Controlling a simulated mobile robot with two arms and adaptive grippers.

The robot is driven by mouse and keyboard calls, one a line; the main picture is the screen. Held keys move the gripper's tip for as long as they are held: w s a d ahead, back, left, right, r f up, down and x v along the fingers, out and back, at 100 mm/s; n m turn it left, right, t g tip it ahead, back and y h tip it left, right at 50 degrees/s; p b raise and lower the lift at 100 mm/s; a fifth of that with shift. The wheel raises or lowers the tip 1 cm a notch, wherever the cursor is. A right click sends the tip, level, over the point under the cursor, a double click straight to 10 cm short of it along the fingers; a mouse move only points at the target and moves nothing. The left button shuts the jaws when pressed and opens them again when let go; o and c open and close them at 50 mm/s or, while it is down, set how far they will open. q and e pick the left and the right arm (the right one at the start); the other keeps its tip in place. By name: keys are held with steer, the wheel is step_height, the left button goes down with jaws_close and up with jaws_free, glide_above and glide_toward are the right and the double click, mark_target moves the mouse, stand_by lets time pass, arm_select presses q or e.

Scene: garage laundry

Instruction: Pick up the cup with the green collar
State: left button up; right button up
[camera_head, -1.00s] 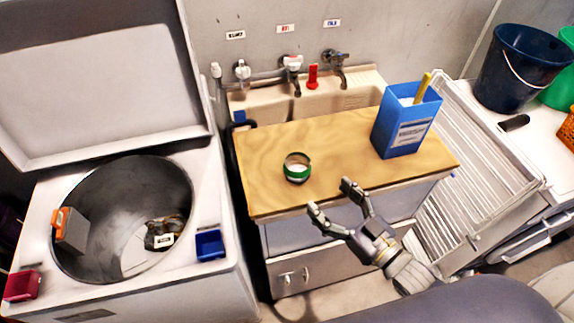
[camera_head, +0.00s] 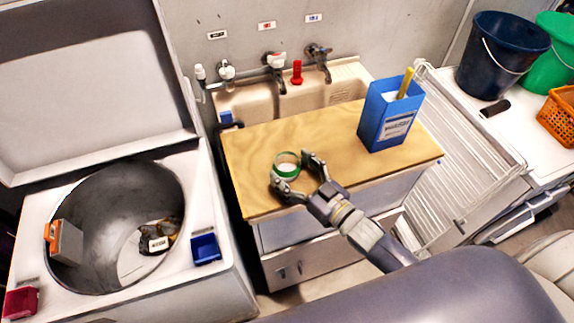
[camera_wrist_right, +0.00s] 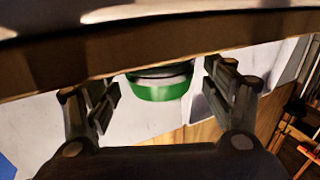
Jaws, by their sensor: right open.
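The cup with the green collar (camera_head: 287,166) stands on the wooden board (camera_head: 250,205), near its front left part. My right gripper (camera_head: 292,172) is open, with its two fingers at either side of the cup's near side in the head view. In the right wrist view the green collar (camera_wrist_right: 161,88) shows between the two open fingers of my right gripper (camera_wrist_right: 163,88), with a gap at both sides. The upper part of that view is covered by a dark band. My left gripper is not in view.
A blue box with a yellow handle (camera_head: 390,115) stands at the board's right. Behind it is a sink (camera_head: 245,102) with taps. An open drum washer (camera_head: 95,270) stands at the left. Buckets (camera_head: 500,60) and a drying rack (camera_head: 455,160) are at the right.

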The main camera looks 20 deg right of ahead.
mark_target(287, 157)
steer(key=shift+x, duration=1.2)
steer(key=shift+s, duration=0.1)
steer(key=c, duration=0.7)
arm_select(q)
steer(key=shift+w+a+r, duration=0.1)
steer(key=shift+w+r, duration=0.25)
arm_select(e)
steer(key=shift+c, duration=1.2)
